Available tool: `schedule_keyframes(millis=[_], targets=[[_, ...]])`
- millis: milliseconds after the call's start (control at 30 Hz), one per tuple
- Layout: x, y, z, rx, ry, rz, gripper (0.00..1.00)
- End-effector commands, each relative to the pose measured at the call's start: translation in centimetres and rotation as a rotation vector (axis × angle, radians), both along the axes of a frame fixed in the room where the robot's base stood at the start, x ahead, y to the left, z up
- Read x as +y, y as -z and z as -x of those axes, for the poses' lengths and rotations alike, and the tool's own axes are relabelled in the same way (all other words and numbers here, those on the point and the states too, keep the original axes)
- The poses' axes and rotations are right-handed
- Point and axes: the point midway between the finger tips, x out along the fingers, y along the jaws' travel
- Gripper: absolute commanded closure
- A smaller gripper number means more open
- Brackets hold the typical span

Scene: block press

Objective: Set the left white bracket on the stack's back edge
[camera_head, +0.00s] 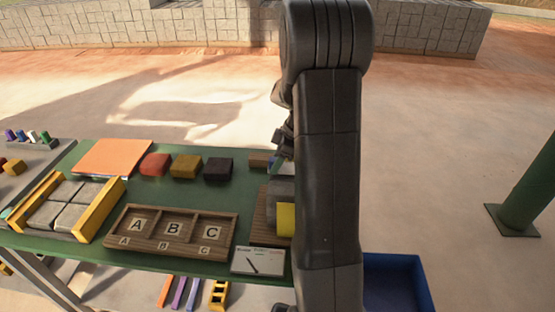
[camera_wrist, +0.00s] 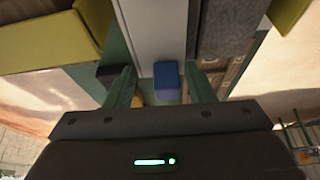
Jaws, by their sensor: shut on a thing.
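My gripper (camera_wrist: 160,88) shows in the wrist view with its two green fingers closed on a long pale piece (camera_wrist: 153,30), which looks like the white bracket. Its far end runs out of the frame, so its full shape is hidden. A grey block (camera_wrist: 228,25) of the stack stands just right of it there. In the head view, the stack shows as a grey block (camera_head: 280,190) and a yellow piece (camera_head: 286,220) on a wooden board (camera_head: 260,215). My arm covers the stack's right side, most of my gripper and the bracket.
A lettered wooden tray (camera_head: 170,250) and a white card (camera_head: 258,262) lie at the table's front. Red (camera_head: 155,164), mustard (camera_head: 186,166) and dark (camera_head: 218,169) blocks stand behind. Grey slabs (camera_head: 70,205) between yellow bars are at left. A blue bin (camera_head: 400,285) is at right.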

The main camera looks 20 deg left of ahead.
Motion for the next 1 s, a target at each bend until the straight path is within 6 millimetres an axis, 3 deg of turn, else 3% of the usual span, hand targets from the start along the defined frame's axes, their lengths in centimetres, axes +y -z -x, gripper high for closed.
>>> schedule_keyframes(millis=[1000], targets=[[0.00,0.68,0.00,0.000,0.000,0.000,0.74]])
